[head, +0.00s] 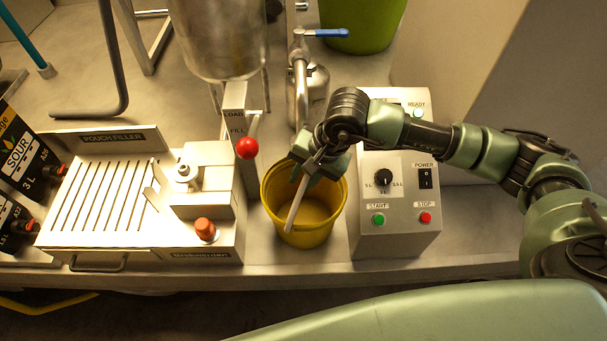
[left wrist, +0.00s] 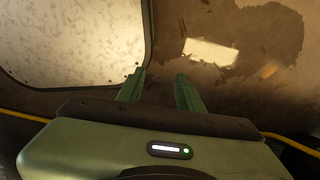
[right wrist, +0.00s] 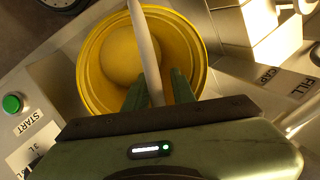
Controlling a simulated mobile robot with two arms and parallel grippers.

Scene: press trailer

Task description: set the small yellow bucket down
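The small yellow bucket (head: 275,190) stands upright at the bench front, between the pouch filler and the control box. Its open top also shows in the right wrist view (right wrist: 92,75), and it looks empty. A pale bar (head: 295,208), seemingly its handle, crosses its mouth. My right gripper (head: 318,163) is above the bucket, with its fingers closed around this bar (right wrist: 145,45). I cannot tell whether the bucket's base touches the bench. My left gripper (left wrist: 160,82) is open and empty, outside the head view.
The pouch filler (head: 110,195) is close on the bucket's left, and the control box (head: 398,205) close on its right. A red-knobbed lever (head: 247,148) and a steel tap (head: 299,65) are behind. The bench's front edge (head: 300,268) is just in front.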

